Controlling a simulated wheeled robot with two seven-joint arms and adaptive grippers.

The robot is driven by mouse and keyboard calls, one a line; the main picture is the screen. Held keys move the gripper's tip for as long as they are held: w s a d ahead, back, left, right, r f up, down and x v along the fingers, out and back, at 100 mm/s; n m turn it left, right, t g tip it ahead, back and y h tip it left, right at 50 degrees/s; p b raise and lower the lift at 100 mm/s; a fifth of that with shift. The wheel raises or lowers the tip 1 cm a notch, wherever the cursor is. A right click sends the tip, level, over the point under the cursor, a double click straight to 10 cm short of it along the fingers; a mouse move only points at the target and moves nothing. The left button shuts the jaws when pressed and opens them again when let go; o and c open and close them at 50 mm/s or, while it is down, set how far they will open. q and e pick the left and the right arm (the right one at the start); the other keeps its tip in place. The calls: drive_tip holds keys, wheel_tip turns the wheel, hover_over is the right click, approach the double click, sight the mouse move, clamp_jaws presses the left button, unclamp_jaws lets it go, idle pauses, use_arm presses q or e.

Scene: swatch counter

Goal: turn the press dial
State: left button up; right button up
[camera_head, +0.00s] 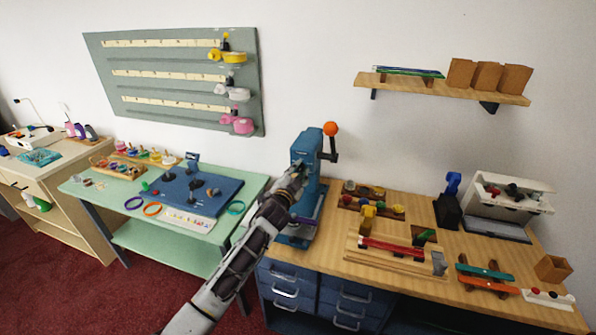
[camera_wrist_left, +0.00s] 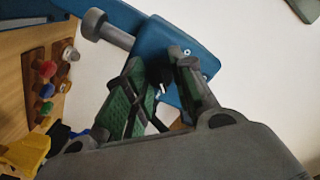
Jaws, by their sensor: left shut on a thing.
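The blue press (camera_head: 304,149) stands at the left end of the wooden counter, with an orange ball on its dark lever. My left gripper (camera_head: 297,174) reaches up to the front of the press. In the left wrist view, its two green-padded fingers (camera_wrist_left: 157,68) meet the face of the blue press head (camera_wrist_left: 205,90). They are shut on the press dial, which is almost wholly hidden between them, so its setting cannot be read. My right gripper is in neither view.
The wooden counter (camera_head: 400,272) holds a block rack (camera_head: 372,199), a wooden jig with a red bar (camera_head: 392,247) and a white machine (camera_head: 505,195) to the right. A green table (camera_head: 100,190) with a blue board stands left. A wall shelf (camera_head: 440,90) hangs above.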

use_arm(q)
drive_tip(key=shift+m, duration=1.5)
drive_tip(key=o, duration=1.1)
drive_tip(key=shift+c, duration=0.2)
drive_tip(key=shift+s, duration=0.15)
drive_tip(key=v, duration=1.1)
drive_tip(key=shift+s, duration=0.3)
drive_tip(key=shift+a, duration=0.15)
